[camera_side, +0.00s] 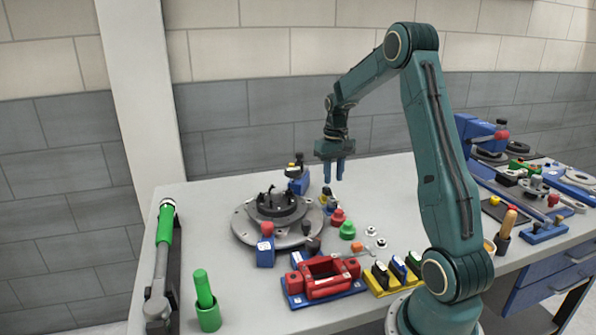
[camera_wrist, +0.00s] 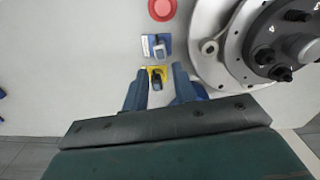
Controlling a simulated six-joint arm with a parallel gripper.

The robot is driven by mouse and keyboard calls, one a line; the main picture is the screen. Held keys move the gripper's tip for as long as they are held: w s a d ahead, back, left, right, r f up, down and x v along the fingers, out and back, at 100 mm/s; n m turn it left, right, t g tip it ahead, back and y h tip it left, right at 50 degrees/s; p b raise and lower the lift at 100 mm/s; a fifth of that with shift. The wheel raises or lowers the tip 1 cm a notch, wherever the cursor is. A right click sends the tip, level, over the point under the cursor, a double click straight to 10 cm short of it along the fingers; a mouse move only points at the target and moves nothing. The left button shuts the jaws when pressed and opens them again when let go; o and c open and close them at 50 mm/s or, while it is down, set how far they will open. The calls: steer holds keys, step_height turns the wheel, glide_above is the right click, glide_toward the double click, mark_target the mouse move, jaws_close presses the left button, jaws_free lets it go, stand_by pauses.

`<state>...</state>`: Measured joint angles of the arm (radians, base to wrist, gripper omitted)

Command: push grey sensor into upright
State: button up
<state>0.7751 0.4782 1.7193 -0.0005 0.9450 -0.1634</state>
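My gripper (camera_side: 334,177) hangs above the table, right of the round fixture, fingers pointing down. In the wrist view my gripper (camera_wrist: 160,90) has its two blue fingers spread with nothing held. A small dark-grey piece on a yellow base (camera_wrist: 157,76) shows between the fingers, below them. A similar grey piece on a blue base (camera_wrist: 157,46) sits just beyond it. Both show small in the side view (camera_side: 328,199), close to the fixture. I cannot tell which piece is the grey sensor or which part is the upright.
The round grey fixture (camera_side: 242,226) has a dark hub with posts. A blue block with a black top (camera_side: 298,183) stands behind it. Red (camera_side: 339,217) and green (camera_side: 347,230) knobs and a red frame (camera_side: 323,276) stand nearby.

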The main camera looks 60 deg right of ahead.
mark_target(332, 197)
steer(key=shift+f, duration=3.4)
jaws_close()
steer(key=shift+r, duration=0.6)
steer(key=shift+r, duration=0.35)
steer(key=shift+r, duration=0.2)
steer(key=shift+r, duration=1.4)
